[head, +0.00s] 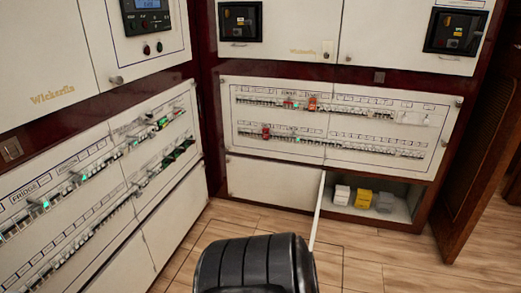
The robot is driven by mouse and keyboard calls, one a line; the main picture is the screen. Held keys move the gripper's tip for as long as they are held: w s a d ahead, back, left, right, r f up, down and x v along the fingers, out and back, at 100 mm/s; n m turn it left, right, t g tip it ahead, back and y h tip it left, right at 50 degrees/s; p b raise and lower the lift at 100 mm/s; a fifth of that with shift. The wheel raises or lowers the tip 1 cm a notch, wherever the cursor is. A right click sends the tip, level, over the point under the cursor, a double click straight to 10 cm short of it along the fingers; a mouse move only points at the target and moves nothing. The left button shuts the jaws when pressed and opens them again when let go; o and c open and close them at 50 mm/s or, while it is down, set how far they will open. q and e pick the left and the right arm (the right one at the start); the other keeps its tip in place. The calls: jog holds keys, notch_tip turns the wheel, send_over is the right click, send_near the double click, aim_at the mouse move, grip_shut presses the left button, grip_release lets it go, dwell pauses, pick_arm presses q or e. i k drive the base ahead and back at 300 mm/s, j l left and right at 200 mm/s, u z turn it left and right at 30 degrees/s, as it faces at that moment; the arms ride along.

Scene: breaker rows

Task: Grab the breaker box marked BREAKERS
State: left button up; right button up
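Several small boxes sit in an open low compartment (408,205) at the right of the far cabinet. A white box (341,194) is at the left, a yellow box (363,198) in the middle, and a grey box (385,202) at the right. They stand close together. Any marking on them is too small to read, so I cannot tell which one says BREAKERS. Neither of my grippers is in view.
The compartment's white door (318,212) stands open, seen edge-on, left of the boxes. Breaker panels (95,175) line the left wall and the far wall (375,125). A brown slatted door (480,160) is at the right. The wooden floor (370,262) before the compartment is clear.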

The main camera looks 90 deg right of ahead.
aim_at(341, 196)
jog(key=z, duration=1.85)
jog(key=l+z, duration=0.15)
jog(key=z, duration=0.25)
jog(key=i+l+z, duration=0.1)
jog(key=z, duration=0.25)
jog(key=l+z, duration=0.2)
jog(key=z, duration=0.2)
jog(key=i+l+z, duration=0.1)
jog(key=z, duration=0.3)
jog(key=i+l, duration=0.6)
jog(key=i, duration=0.25)
